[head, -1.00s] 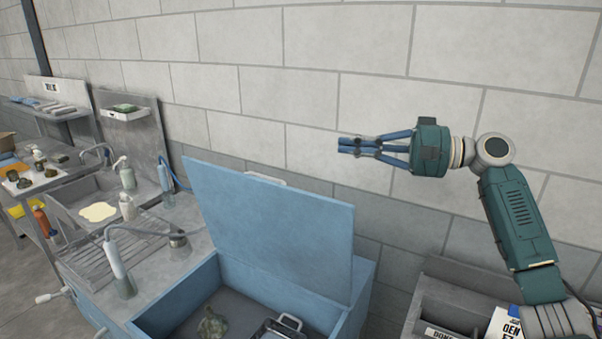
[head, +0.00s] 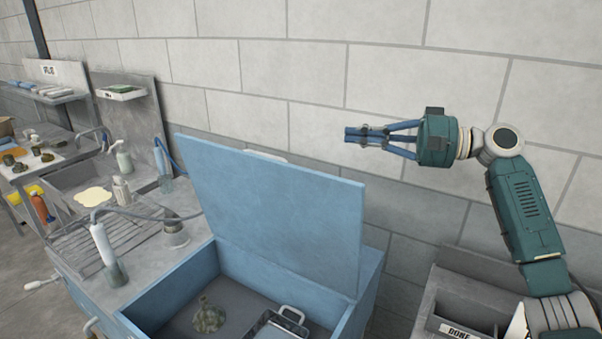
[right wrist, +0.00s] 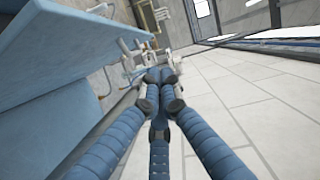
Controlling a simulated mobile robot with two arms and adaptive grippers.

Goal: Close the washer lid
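The blue washer lid (head: 275,205) stands raised and tilted at the back of the blue washer basin (head: 367,290). The lid also shows at the left of the right wrist view (right wrist: 60,50). Inside the basin are a greenish dirty part (head: 209,316) and a metal tray with a handle (head: 285,325). My right gripper (head: 350,135) is above and behind the lid's right upper edge, apart from it in the picture. Its blue fingers are together and I see nothing between them; the fingertips (right wrist: 155,76) meet in the right wrist view. My left gripper is not in view.
A steel sink counter (head: 140,235) with bottles and a hose-fed brush (head: 105,250) adjoins the washer on the left. A grey bin marked DONE (head: 455,330) is at the lower right. A block wall (head: 320,60) runs behind.

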